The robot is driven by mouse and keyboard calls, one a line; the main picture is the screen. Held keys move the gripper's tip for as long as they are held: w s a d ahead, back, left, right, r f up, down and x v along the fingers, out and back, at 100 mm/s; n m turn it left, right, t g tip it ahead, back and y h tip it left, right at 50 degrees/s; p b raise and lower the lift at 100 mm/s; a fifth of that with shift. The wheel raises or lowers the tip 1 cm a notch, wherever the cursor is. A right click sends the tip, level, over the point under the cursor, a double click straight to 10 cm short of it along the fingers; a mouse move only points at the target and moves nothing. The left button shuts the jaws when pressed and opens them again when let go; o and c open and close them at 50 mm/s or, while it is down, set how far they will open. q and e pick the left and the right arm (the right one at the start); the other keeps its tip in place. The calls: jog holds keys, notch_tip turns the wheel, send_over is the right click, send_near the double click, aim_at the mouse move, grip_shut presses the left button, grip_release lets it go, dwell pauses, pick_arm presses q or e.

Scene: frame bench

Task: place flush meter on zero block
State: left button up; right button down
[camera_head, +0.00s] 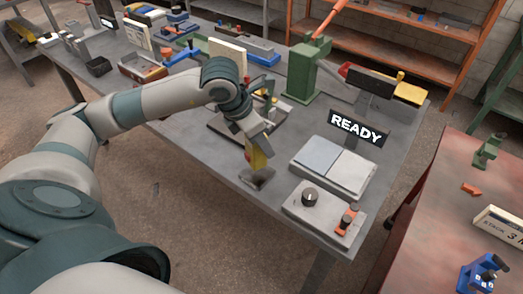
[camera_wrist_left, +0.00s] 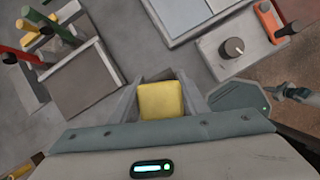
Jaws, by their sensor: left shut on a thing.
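My left gripper (camera_head: 255,138) is shut on a yellow piece, taken as the flush meter (camera_head: 257,155), near the front of the grey bench. The meter's yellow top (camera_wrist_left: 161,99) shows between the two fingers in the left wrist view. A small grey slab (camera_head: 257,178) shows directly below the yellow body in the head view; I cannot tell whether it is the meter's foot or a separate block. My right gripper is out of view.
A light two-panel plate (camera_head: 332,165) and a knob box (camera_head: 322,212) lie right of the gripper. A READY sign (camera_head: 358,128) and a green press (camera_head: 303,72) stand behind. Coloured handles (camera_wrist_left: 42,38) rise beside the square block. The bench's front edge is close.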

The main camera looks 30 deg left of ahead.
aim_at(262, 153)
pick_arm(q)
jog(key=shift+f, duration=0.1)
notch_tip(262, 153, down, 3)
jog(key=shift+f+p, duration=0.15)
jog(key=shift+p, duration=0.85)
jog(key=shift+f, duration=0.25)
jog(key=shift+f, duration=0.1)
jog(key=o, duration=1.2)
jog(key=shift+o, duration=0.2)
